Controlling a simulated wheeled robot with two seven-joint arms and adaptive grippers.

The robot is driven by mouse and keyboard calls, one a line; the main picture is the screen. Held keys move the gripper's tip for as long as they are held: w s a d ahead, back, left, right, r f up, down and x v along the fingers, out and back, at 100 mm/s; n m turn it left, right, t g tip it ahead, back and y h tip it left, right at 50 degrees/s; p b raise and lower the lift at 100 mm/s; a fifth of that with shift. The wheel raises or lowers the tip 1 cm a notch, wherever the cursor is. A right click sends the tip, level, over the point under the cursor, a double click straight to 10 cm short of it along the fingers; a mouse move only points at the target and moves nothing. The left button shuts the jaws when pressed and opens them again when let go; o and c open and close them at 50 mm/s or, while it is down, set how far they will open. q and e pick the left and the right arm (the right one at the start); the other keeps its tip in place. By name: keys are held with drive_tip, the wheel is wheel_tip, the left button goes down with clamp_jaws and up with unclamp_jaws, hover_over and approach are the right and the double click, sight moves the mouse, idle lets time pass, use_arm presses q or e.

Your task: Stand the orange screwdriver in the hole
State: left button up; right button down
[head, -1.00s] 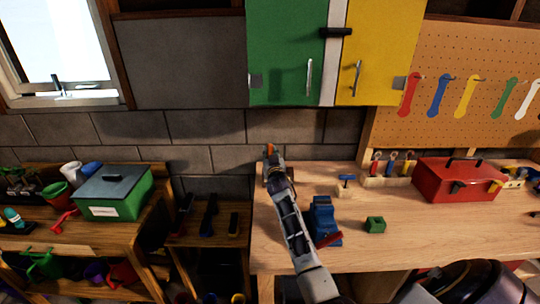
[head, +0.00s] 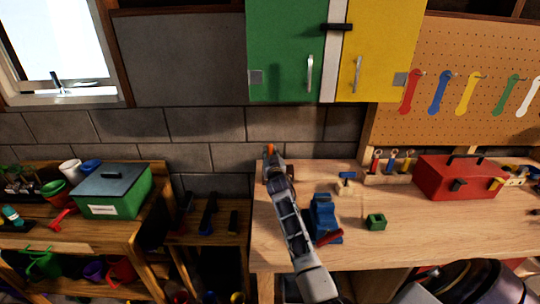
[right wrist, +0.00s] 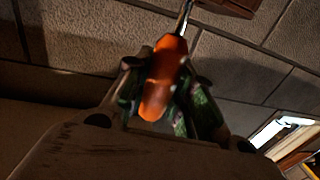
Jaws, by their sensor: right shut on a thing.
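The orange screwdriver (right wrist: 165,80) is between the fingers of my right gripper (right wrist: 168,98), which is shut on its handle. In the right wrist view its metal shaft runs up past the top edge, so its tip is hidden. In the head view only a bit of orange (head: 270,149) shows at the end of my right arm, above the left back of the workbench. A wooden rack (head: 387,181) with red, blue and yellow screwdrivers stands at the back of the bench, right of the gripper. An open hole cannot be made out. My left gripper is not in view.
A brick wall stands close behind. Bare wood lies in front of the rack.

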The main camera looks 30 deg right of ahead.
drive_tip(key=shift+f+b, duration=0.9)
drive_tip(key=shift+f, duration=0.3)
idle(0.5)
drive_tip(key=c, duration=1.1)
unclamp_jaws()
drive_tip(key=shift+c, duration=0.2)
drive_tip(key=shift+s, duration=0.1)
drive_tip(key=v, duration=1.2)
wheel_tip(320, 180, up, 9)
drive_tip(key=p, duration=0.9)
